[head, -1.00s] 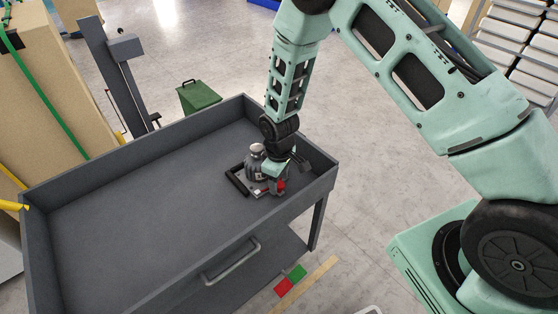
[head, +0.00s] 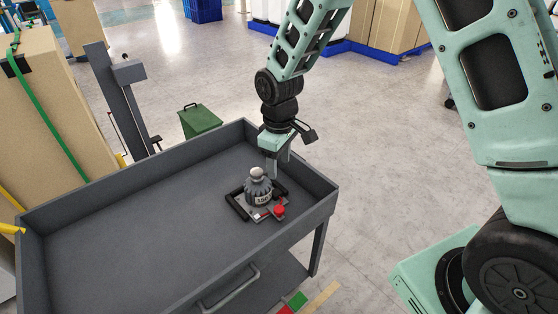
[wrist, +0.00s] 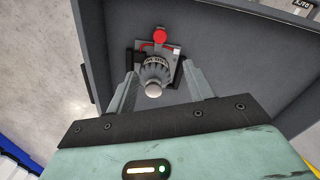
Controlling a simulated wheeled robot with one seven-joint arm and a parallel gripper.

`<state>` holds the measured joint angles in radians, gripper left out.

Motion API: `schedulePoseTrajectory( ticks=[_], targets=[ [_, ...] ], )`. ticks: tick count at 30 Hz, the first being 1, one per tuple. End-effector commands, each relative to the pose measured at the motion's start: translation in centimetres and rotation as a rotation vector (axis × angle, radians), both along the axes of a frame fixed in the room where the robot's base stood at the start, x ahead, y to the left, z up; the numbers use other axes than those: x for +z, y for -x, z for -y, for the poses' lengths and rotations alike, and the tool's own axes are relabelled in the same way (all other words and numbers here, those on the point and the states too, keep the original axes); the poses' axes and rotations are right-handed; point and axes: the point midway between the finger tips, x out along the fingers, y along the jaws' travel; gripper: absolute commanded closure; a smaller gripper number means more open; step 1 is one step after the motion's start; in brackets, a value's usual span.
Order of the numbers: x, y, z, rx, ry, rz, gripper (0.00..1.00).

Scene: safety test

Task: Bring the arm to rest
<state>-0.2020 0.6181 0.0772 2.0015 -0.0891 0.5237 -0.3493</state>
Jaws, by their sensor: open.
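My arm comes down from the top right in the head view, with my gripper (head: 277,166) pointing down over the right part of the grey cart. Its jaws are open and empty. Just below it stands a grey weight (head: 259,188) with a pale knob and a printed label. The weight appears to rest on a small device (head: 268,215) with black side bars and a red button (head: 280,210). In the wrist view the weight (wrist: 156,73) shows between the two open fingers, farther off than the fingertips. I see no contact.
The grey cart (head: 110,222) has raised walls and a mostly bare top. A green bin (head: 200,121) stands behind it, and a grey post (head: 118,105) and cardboard boxes (head: 60,110) stand at left. The floor (head: 390,150) right of the cart is clear.

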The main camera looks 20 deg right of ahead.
Motion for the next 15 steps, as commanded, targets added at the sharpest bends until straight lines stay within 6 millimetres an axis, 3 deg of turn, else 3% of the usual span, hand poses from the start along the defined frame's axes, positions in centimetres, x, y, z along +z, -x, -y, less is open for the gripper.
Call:
schedulePoseTrajectory(
  ticks=[12, 15],
  targets=[
    [0.00, -0.01, 0.00, 0.000, 0.000, 0.000, 0.48],
    [1.00, 0.65, -0.69, -0.001, -0.008, 0.002, 0.48]
  ],
)
